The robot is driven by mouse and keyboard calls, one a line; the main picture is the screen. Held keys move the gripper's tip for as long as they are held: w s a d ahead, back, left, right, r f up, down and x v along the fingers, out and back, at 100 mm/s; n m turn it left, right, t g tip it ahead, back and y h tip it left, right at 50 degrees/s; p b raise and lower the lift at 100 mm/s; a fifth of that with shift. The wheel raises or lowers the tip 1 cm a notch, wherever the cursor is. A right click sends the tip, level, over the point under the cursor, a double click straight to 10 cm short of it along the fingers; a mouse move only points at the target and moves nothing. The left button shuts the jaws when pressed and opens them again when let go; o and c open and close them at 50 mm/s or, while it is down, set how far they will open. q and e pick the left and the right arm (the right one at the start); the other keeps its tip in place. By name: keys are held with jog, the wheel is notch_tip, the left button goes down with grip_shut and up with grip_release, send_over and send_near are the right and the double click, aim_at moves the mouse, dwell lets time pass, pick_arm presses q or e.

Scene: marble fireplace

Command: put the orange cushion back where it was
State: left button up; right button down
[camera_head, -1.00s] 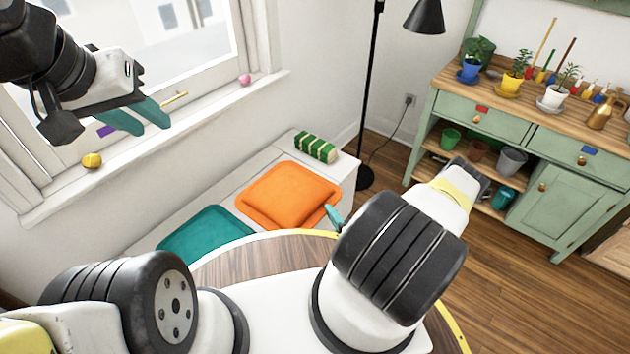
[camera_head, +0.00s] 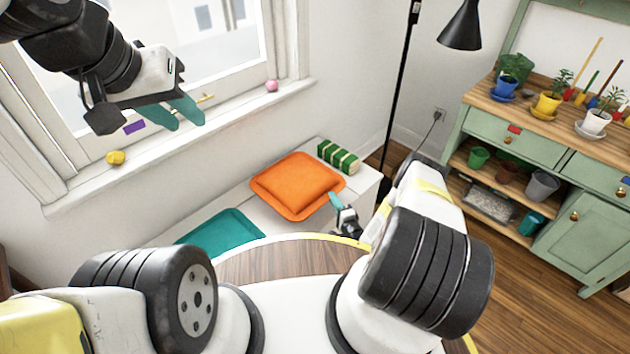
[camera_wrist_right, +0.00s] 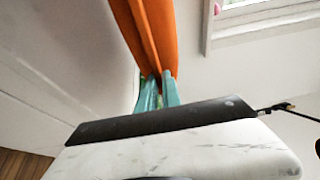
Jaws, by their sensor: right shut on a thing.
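The orange cushion (camera_head: 297,185), square with a flat rim, is over the white window bench (camera_head: 262,215), between the teal cushion (camera_head: 222,230) and the green striped bundle (camera_head: 338,157). I cannot tell whether it rests on the bench or is slightly raised. My right gripper (camera_head: 336,199) is shut on its near right edge. The right wrist view shows the orange cushion (camera_wrist_right: 150,32) edge-on, with my right gripper's teal fingers (camera_wrist_right: 158,88) pinching its rim. My left gripper (camera_head: 180,112) is open and empty in front of the window, its teal fingers apart.
A round wooden table (camera_head: 270,262) is close in front. The windowsill (camera_head: 180,148) holds a yellow lump (camera_head: 115,157) and a pink ball (camera_head: 271,85). A black floor lamp (camera_head: 400,95) stands beyond the bench. A green cabinet (camera_head: 510,142) with potted plants is at right.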

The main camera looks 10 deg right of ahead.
notch_tip(320, 180, down, 7)
jog(key=shift+r, duration=0.2)
jog(key=c, duration=1.5)
grip_release()
jog(key=shift+s, duration=0.1)
